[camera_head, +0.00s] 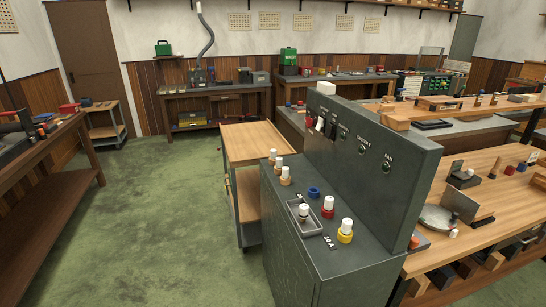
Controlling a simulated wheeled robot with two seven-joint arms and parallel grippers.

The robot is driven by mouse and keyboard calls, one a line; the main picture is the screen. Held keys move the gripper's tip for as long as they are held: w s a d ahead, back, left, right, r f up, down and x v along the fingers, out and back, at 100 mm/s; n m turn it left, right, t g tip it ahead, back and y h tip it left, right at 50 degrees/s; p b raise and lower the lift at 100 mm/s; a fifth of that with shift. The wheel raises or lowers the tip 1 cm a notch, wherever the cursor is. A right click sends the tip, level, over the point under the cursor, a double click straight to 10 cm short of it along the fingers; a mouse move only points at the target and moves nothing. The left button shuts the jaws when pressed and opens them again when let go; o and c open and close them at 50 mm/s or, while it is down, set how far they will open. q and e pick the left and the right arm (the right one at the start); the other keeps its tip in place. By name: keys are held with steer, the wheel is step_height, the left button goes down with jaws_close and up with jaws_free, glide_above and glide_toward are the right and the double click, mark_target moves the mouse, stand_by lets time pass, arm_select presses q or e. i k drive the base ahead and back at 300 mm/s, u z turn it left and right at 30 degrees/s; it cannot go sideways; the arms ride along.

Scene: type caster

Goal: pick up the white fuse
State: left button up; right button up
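A dark grey metal cabinet (290,245) stands in the middle foreground with several white-topped fuse-like pieces on its ledge. One white piece (304,211) stands in a small metal tray (293,206) near the left front edge. Another white-topped piece (328,203) sits in a red ring, and one (346,225) sits in a yellow ring. A row of white-topped pieces with tan bases (285,173) stands at the back left of the ledge. A blue ring (313,191) looks empty. A "30A" label (329,242) lies in front of the tray. Neither gripper is in view.
An upright panel (365,160) with switches rises along the ledge's right side. A wooden-topped cart (255,142) stands just behind the cabinet. A cluttered workbench (490,210) is at right, another bench (50,150) at left. The green floor (170,220) between is clear.

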mark_target(273, 152)
steer(key=u, duration=0.2)
steer(key=k, duration=0.45)
steer(key=u, duration=0.55)
steer(key=k, duration=0.85)
steer(key=u, duration=0.6)
steer(key=i, duration=4.3)
steer(key=z, duration=0.4)
steer(key=i, duration=1.55)
steer(key=z, duration=1.9)
steer(key=i, duration=1.05)
steer(key=z, duration=1.35)
steer(key=i, duration=0.25)
steer(key=u, duration=0.05)
